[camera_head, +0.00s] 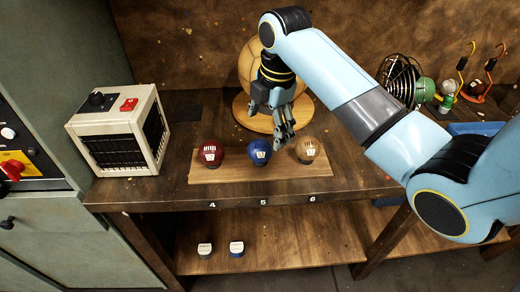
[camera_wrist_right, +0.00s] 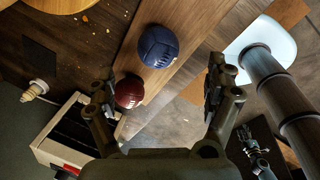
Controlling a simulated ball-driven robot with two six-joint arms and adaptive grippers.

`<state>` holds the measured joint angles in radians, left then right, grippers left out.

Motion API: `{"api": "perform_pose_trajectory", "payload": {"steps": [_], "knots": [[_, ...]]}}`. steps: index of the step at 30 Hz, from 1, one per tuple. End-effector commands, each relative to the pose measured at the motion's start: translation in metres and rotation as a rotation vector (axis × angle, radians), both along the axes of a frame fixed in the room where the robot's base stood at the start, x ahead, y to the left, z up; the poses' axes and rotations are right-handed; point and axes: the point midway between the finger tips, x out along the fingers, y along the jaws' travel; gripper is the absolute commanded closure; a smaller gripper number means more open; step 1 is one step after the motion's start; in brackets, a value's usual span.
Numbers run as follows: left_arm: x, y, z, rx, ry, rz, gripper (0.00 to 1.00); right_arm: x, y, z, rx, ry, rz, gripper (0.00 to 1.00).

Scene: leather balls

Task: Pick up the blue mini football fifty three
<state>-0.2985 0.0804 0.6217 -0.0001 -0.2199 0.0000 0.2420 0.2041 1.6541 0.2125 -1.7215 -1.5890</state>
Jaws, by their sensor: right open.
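The blue mini football (camera_head: 259,151) sits in the middle of a row of three on a wooden board (camera_head: 318,183). It also shows at the top of the right wrist view (camera_wrist_right: 157,46). A dark red ball (camera_head: 209,153) is to its left and a tan ball (camera_head: 306,149) to its right. My right gripper (camera_head: 284,130) is open and empty, pointing down above and slightly right of the blue ball. In the right wrist view its spread fingers (camera_wrist_right: 160,88) are apart from the balls. What seems to be my left gripper (camera_wrist_right: 254,147) shows small at lower right.
A large tan ball (camera_head: 250,64) on a round wooden stand (camera_head: 243,113) is behind. A cream heater (camera_head: 120,130) stands left. A fan (camera_head: 399,80) and a blue crate (camera_head: 474,128) are right. Two small balls (camera_head: 236,249) lie on the lower shelf.

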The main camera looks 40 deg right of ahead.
Motion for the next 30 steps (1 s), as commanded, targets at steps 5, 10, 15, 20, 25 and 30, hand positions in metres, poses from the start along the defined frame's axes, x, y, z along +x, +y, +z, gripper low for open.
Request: {"api": "perform_pose_trajectory", "payload": {"steps": [5,10,15,20,25,30], "knots": [[-0.001,0.000,0.000,0.000,0.002,0.000,0.60,0.005,0.001,-0.031,0.000,0.004,0.002,0.13],[-0.002,0.000,0.000,0.000,0.004,0.000,0.60,0.008,0.001,-0.045,0.000,0.001,0.001,0.13],[-0.002,0.000,0.004,0.000,0.004,0.000,0.60,0.014,0.003,-0.066,0.002,0.003,-0.001,0.13],[-0.003,0.000,0.003,0.000,0.004,0.000,0.60,0.018,0.004,-0.089,0.000,0.001,0.000,0.13],[-0.003,0.000,0.003,0.000,0.004,0.000,0.60,0.020,0.004,-0.095,0.000,-0.001,0.001,0.13],[-0.003,0.000,0.003,0.000,0.004,0.000,0.60,0.019,0.004,-0.094,0.000,-0.001,0.000,0.18]]}}
